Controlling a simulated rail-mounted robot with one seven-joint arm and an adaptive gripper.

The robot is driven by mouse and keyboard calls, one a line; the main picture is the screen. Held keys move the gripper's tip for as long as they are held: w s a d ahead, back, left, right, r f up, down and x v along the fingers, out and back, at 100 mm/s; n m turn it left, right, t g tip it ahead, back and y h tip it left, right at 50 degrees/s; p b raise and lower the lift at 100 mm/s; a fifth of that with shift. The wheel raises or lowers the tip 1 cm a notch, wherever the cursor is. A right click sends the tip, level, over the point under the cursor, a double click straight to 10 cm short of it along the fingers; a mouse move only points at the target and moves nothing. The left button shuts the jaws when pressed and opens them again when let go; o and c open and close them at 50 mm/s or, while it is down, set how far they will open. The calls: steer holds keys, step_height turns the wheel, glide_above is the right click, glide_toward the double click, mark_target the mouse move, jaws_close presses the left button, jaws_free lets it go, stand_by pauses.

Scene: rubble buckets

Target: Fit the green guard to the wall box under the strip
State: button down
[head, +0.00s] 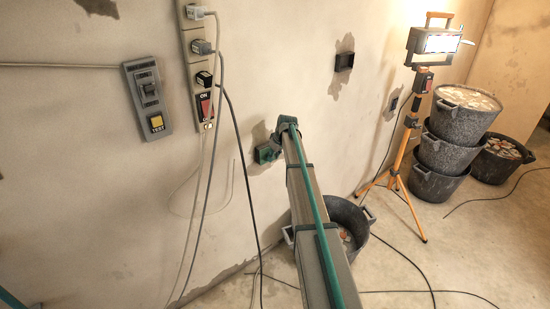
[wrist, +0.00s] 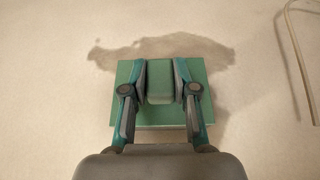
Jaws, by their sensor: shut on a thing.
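The green guard is a square plate (wrist: 205,112) with a raised block in its middle. My gripper (wrist: 160,78) is shut on that block, one finger on each side, in the wrist view. In the head view the guard (head: 266,153) shows at the far end of my arm, close to the wall; I cannot tell whether it touches. The strip (head: 187,20) is mounted upright on the wall, up and left of the guard, with plugs and a red switch. I see no box under the strip; the guard or my gripper may hide it.
Cables (head: 230,105) hang from the strip, left of my gripper. A grey switch panel (head: 136,92) is at left. Dark wall boxes (head: 344,62) are at right. A bucket (head: 345,212) stands below my arm. A work lamp (head: 436,42) and stacked buckets (head: 463,122) stand at right.

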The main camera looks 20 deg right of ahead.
steer(key=shift+w, duration=0.25)
steer(key=shift+a, duration=0.1)
steer(key=c, duration=0.8)
jaws_free()
steer(key=shift+s+r, duration=0.1)
steer(key=v, duration=1.1)
steer(key=shift+s+r, duration=0.15)
steer(key=shift+r, duration=0.25)
